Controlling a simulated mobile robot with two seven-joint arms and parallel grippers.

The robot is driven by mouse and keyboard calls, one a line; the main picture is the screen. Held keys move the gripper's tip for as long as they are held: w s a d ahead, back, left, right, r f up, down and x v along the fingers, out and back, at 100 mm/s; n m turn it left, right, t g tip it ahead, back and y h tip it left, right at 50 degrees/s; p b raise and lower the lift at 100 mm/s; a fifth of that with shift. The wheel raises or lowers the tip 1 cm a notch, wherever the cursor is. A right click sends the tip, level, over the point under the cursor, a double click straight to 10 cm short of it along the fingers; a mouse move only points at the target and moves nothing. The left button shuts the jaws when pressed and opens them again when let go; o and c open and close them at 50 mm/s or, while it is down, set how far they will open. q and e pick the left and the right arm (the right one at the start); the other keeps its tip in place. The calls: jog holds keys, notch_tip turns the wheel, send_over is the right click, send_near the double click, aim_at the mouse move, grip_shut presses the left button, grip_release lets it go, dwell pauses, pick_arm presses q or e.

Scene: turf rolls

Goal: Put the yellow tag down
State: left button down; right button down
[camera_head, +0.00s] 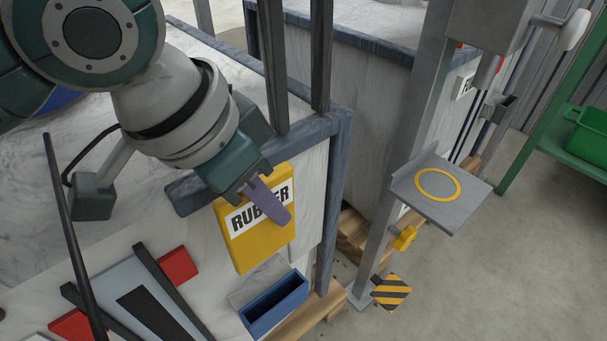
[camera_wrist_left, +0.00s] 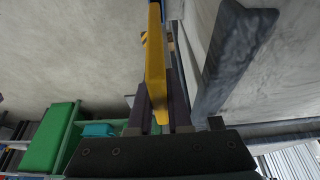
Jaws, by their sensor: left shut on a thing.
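The yellow tag (camera_head: 250,252) is a flat plate with a white band lettered "RUBBER", partly covered by a finger. My left gripper (camera_head: 268,198) is shut on its upper part and holds it upright, slightly tilted, in front of the white, blue-edged bin. In the left wrist view the tag (camera_wrist_left: 155,65) shows edge-on between the dark fingers of the gripper (camera_wrist_left: 160,108). I cannot tell whether the tag's back touches the bin wall. My right gripper is in neither view.
A blue open-topped holder (camera_head: 274,304) sits low on the bin side, below the tag. To the right stands a grey post with a small shelf (camera_head: 440,190) marked by a yellow ring, a yellow knob (camera_head: 404,238) and a striped plate (camera_head: 391,292). Floor is clear at lower right.

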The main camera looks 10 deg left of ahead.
aim_at(267, 255)
pick_arm(q)
notch_tip(267, 255, down, 11)
jog(key=b, duration=0.4)
jog(key=shift+f+b, duration=0.2)
jog(key=shift+b, duration=0.15)
notch_tip(267, 255, down, 4)
jog(key=shift+f+b, duration=0.1)
jog(key=shift+b, duration=1)
jog(key=shift+f, duration=0.55)
jog(key=c, duration=0.8)
grip_release()
jog(key=shift+c, duration=0.2)
